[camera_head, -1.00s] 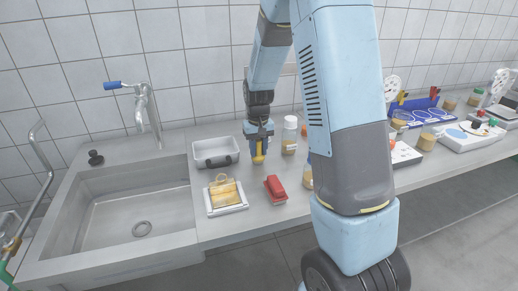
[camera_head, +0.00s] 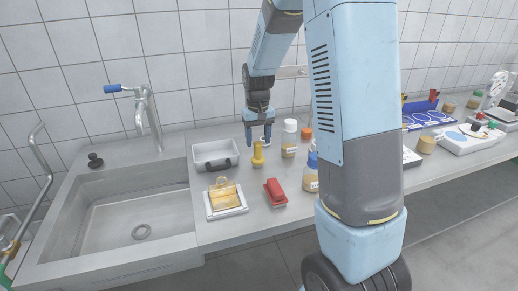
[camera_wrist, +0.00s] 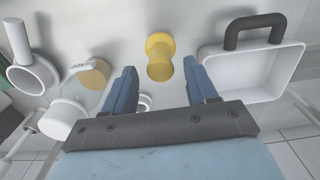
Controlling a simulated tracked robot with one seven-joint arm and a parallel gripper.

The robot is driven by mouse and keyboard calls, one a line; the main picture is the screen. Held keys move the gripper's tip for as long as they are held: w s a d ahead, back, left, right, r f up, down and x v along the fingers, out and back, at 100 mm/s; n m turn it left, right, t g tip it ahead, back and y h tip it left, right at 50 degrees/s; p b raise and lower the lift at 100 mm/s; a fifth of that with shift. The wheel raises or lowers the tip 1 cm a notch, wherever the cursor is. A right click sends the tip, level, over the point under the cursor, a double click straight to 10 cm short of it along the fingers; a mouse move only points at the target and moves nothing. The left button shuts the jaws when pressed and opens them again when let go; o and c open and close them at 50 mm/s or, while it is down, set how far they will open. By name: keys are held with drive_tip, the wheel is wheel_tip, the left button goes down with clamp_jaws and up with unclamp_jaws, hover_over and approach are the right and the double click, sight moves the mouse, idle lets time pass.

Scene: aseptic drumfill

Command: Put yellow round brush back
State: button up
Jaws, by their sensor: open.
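The yellow round brush (camera_head: 258,155) stands upright on the counter, between the white tray and a white-capped jar. In the wrist view the yellow brush (camera_wrist: 160,57) lies just beyond and between my fingertips, with nothing touching it. My gripper (camera_head: 258,138) is open and empty, above and slightly behind the brush in the head view. Its two blue fingers also show in the wrist view (camera_wrist: 163,82), spread wide apart.
A white tray with a dark handle (camera_head: 216,165) is left of the brush. A white dish with a yellow sponge-like item (camera_head: 225,210) and a red brush (camera_head: 275,190) lie in front. Jars (camera_head: 289,138) stand close right. The sink (camera_head: 120,215) is at left.

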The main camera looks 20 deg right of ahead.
wheel_tip(320, 180, up, 6)
drive_tip(key=shift+r, duration=0.25)
drive_tip(key=s+r+t, duration=0.3)
drive_tip(key=s+r, duration=0.8)
drive_tip(key=s, duration=0.3)
drive_tip(key=s+r+t, duration=0.2)
drive_tip(key=s, duration=1.2)
drive_tip(key=shift+d+t, duration=0.15)
drive_tip(key=shift+t, duration=0.15)
